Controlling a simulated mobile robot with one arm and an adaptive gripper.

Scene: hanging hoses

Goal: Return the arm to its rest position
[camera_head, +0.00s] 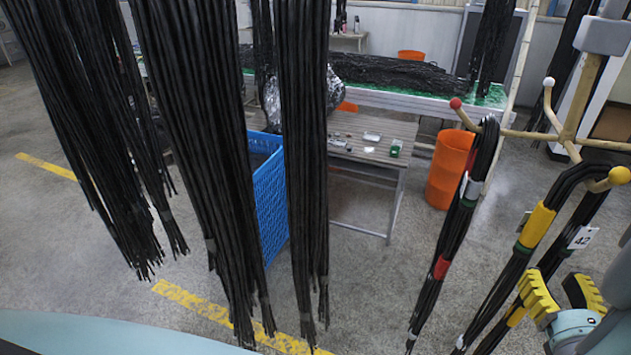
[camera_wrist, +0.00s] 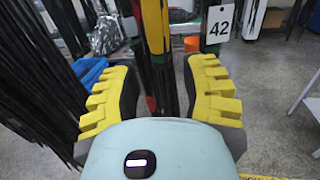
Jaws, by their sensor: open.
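My gripper (camera_head: 563,291) is at the lower right of the head view, with its yellow ribbed fingers spread apart and nothing held. It also shows in the wrist view (camera_wrist: 163,88), open, with the hoses seen between and beyond its fingers. A black hose bundle with a yellow band (camera_head: 537,226) hangs from the rack right by my gripper; the band also shows in the wrist view (camera_wrist: 155,25). A white tag marked 42 (camera_head: 582,238) hangs there, seen too in the wrist view (camera_wrist: 219,24). How far the fingers are from the hoses is unclear.
The beige rack (camera_head: 568,130) has ball-tipped arms; a red-banded bundle (camera_head: 441,267) hangs from its left arm. Large black hose bundles (camera_head: 205,130) hang at left. A blue crate (camera_head: 268,200), a table (camera_head: 375,150) and an orange bin (camera_head: 448,170) stand behind. Some floor is clear.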

